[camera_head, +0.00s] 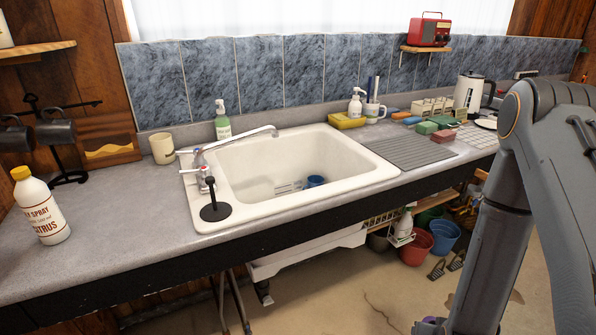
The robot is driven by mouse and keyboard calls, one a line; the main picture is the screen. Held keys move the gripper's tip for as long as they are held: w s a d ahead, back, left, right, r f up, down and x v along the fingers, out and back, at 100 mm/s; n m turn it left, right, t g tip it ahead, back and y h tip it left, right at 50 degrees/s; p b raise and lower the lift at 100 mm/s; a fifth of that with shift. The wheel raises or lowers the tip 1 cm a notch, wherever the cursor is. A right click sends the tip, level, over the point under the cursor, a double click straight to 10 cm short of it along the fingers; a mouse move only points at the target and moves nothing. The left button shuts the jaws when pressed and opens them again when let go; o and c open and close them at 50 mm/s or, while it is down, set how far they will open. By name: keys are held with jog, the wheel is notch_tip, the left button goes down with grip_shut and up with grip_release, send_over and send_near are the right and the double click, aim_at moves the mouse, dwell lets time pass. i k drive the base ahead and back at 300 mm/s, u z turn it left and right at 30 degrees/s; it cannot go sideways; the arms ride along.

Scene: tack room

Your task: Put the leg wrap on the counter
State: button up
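The grey counter (125,215) runs along the wall from the left to the back right, with a white sink (270,170) set into it. A small blue round object (315,181) lies in the sink basin; I cannot tell whether it is a cup or a rolled wrap. No leg wrap can be made out for certain.
A citrus spray bottle (42,207), a mug rack (62,135) and a beige cup (162,148) stand on the left counter. Sponges, brushes and a kettle (470,92) crowd the right. The counter's left front is clear. Buckets (416,244) stand on the floor below.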

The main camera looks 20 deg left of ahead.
aim_at(114, 222)
jog(key=u, duration=1.65)
